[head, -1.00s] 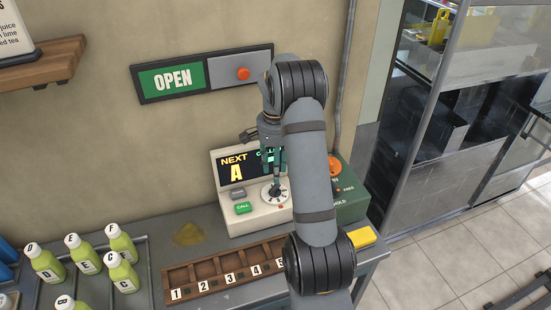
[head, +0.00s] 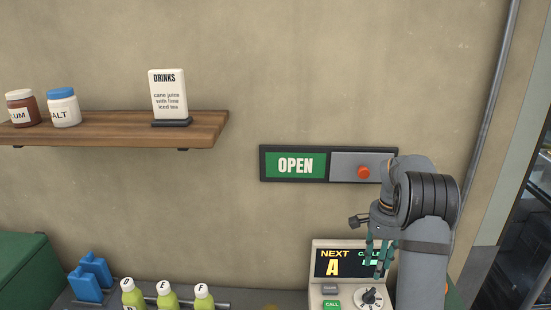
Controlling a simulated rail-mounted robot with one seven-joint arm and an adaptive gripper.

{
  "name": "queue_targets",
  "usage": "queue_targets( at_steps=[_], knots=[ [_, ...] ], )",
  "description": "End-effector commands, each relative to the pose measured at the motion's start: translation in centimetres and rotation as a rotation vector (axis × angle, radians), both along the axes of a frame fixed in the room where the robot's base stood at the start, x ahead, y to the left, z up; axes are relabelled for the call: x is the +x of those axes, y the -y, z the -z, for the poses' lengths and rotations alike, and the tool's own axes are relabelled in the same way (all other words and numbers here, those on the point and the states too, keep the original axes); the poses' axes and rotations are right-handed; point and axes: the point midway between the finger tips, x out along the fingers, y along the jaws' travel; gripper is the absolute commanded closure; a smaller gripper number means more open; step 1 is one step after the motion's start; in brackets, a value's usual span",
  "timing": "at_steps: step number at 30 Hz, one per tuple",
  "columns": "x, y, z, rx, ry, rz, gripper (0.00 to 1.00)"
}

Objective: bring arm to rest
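My gripper (head: 379,274) hangs fingers-down in front of the beige call box (head: 318,300), at the lower right of the head view. Its teal fingers look apart, with nothing seen between them. The fingertips show just above the round dial (head: 370,298) in the picture; whether they touch it I cannot tell. My arm is bent, with its elbow beside the red-button panel, and hides the right side of the box. The box's screen (head: 333,263) reads "NEXT A".
An OPEN sign (head: 296,165) with a red button (head: 363,172) hangs on the wall behind my arm. A wooden shelf (head: 110,130) holds two jars and a drinks card (head: 168,95). Labelled green bottles (head: 167,297) stand lower left.

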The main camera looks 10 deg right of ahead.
Motion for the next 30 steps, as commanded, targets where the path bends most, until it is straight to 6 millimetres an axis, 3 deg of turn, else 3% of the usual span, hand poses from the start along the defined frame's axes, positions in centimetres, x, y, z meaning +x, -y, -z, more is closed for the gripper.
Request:
queue_targets(
  at_steps=[18, 24, 30],
  knots=[
    [-0.1, 0.0, 10.3, 0.002, -0.004, 0.002, 0.64],
    [-0.1, 0.0, 11.5, 0.001, -0.002, 0.0, 0.64],
    [0.0, 0.0, 11.4, 0.0, -0.001, 0.015, 0.64]
  ],
)
